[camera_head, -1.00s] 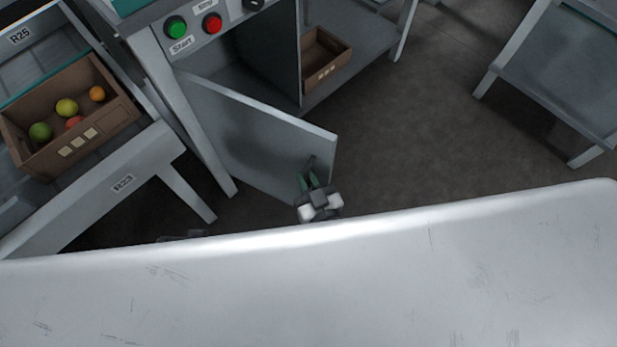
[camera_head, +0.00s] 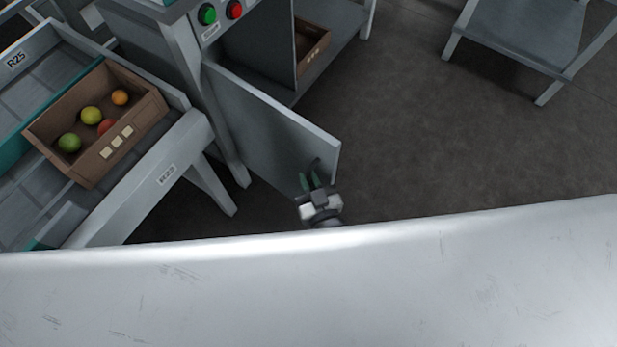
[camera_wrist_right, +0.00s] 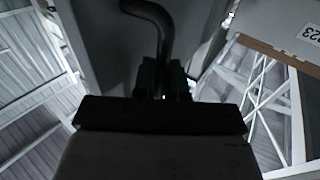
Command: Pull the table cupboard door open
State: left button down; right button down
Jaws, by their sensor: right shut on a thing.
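The grey cupboard door (camera_head: 262,128) stands swung open in the head view, hinged at its left side on the table leg. The cupboard's inside (camera_head: 256,55) shows behind it. My right gripper (camera_head: 311,181) is at the door's free lower right end, shut on the dark door handle (camera_head: 317,166). In the right wrist view the dark bent handle (camera_wrist_right: 160,38) runs down between the fingers (camera_wrist_right: 162,80), with the grey door (camera_wrist_right: 98,45) behind it. My left gripper is in neither view.
Another brown crate (camera_head: 318,58) stands on the shelf beside the cupboard. A grey table (camera_head: 520,35) is at upper right. The dark floor (camera_head: 400,130) right of the door is clear.

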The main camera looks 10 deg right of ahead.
jog(key=shift+r, duration=0.1)
jog(key=c, duration=1.2)
grip_release()
